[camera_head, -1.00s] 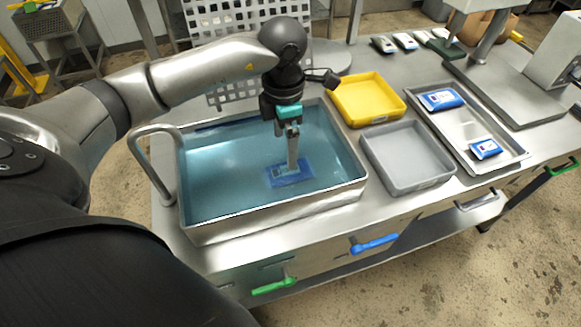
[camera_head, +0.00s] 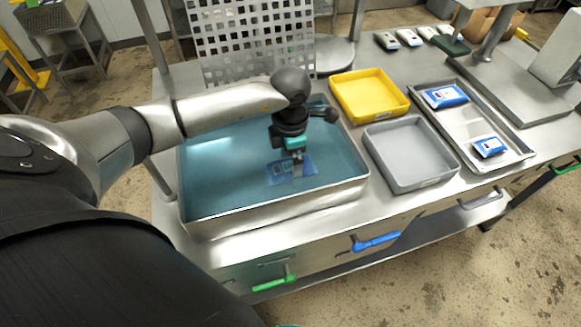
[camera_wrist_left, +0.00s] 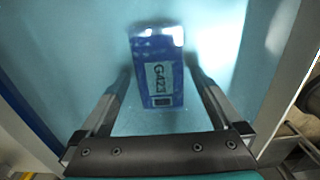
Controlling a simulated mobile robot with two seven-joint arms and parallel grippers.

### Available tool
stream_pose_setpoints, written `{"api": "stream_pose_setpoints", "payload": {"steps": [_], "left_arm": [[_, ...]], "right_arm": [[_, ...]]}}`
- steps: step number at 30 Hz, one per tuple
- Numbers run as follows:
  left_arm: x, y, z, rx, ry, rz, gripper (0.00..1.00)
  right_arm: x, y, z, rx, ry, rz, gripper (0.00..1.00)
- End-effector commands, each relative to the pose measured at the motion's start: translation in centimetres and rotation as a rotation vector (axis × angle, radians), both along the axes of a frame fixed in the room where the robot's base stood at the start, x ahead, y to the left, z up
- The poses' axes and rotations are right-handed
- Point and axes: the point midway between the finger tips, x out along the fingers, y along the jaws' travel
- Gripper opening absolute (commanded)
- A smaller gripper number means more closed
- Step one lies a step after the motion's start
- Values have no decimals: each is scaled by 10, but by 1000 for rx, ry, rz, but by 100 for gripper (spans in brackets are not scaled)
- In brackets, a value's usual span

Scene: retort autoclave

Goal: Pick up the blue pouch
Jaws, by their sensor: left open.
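A blue pouch (camera_head: 283,172) lies in the water of the steel basin (camera_head: 275,211). My left gripper (camera_head: 297,172) points down into the basin over the pouch and partly hides it in the head view. How far the fingertips are above the pouch is hard to tell. My right gripper is not in view.
A yellow tray (camera_head: 369,117) and an empty grey tray (camera_head: 410,181) stand right of the basin. A metal tray (camera_head: 512,158) holds two blue-and-white pouches (camera_head: 446,96). A perforated panel (camera_head: 250,76) stands behind the basin.

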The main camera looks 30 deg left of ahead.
Motion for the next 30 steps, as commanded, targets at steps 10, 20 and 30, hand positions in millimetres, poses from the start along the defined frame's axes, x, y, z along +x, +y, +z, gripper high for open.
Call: {"api": "stream_pose_setpoints", "payload": {"steps": [10,20,30], "left_arm": [[0,0,1,0,0,0,68],[0,0,1,0,0,1,31],[0,0,1,0,-1,1,15]], "right_arm": [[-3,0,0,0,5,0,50],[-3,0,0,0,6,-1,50],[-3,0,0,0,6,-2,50]]}}
